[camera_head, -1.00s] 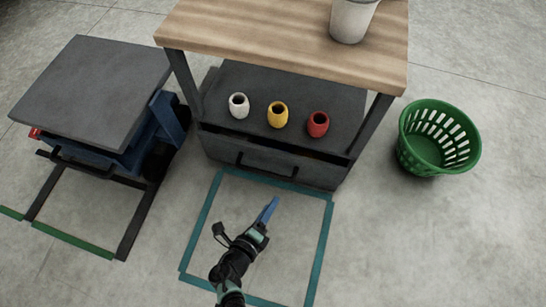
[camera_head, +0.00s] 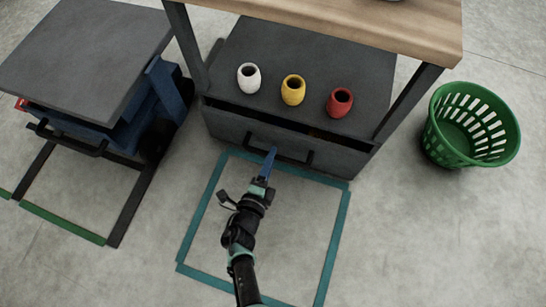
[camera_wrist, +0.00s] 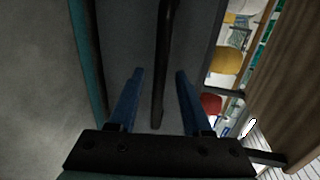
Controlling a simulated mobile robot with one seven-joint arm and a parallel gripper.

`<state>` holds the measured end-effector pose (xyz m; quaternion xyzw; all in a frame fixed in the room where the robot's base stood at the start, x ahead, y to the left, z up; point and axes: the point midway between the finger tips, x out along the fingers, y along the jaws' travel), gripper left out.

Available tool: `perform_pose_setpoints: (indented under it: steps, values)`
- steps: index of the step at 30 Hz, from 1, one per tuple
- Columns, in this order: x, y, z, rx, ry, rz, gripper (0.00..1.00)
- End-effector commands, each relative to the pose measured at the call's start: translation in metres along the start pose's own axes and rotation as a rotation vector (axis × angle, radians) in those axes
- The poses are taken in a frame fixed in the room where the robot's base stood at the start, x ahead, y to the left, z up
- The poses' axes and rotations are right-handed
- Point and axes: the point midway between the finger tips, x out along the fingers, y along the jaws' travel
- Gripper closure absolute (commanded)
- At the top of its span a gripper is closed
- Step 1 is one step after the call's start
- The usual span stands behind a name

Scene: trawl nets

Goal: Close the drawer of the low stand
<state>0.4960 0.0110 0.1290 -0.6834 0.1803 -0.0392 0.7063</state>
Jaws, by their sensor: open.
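The low stand (camera_head: 300,50) is a dark grey cabinet under a wooden top. Its drawer (camera_head: 226,125) has a grey front and stands slightly out, with a narrow dark gap along its upper edge. A dark bar handle (camera_head: 294,161) crosses the front and shows upright in the wrist view (camera_wrist: 163,60). My gripper (camera_head: 269,155) is at the drawer front by the handle. In the wrist view its blue fingers (camera_wrist: 159,78) are apart, one on each side of the bar. I cannot tell whether the tips touch the front.
White (camera_head: 248,77), yellow (camera_head: 293,89) and red (camera_head: 340,102) pots stand on the low stand. A green basket (camera_head: 470,125) is on the floor at right. A grey-topped blue cart (camera_head: 90,60) is at left. Teal tape (camera_head: 335,240) outlines clear floor before the drawer.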

Motion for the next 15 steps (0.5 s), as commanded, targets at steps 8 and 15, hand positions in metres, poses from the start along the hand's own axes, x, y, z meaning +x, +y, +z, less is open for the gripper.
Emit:
perform_pose_setpoints:
  steps: [8,15]
  values:
    - [0.021,0.001,-0.001,0.0,0.001,0.0,0.51]
    - [0.021,0.0,0.0,0.0,0.001,0.001,0.51]
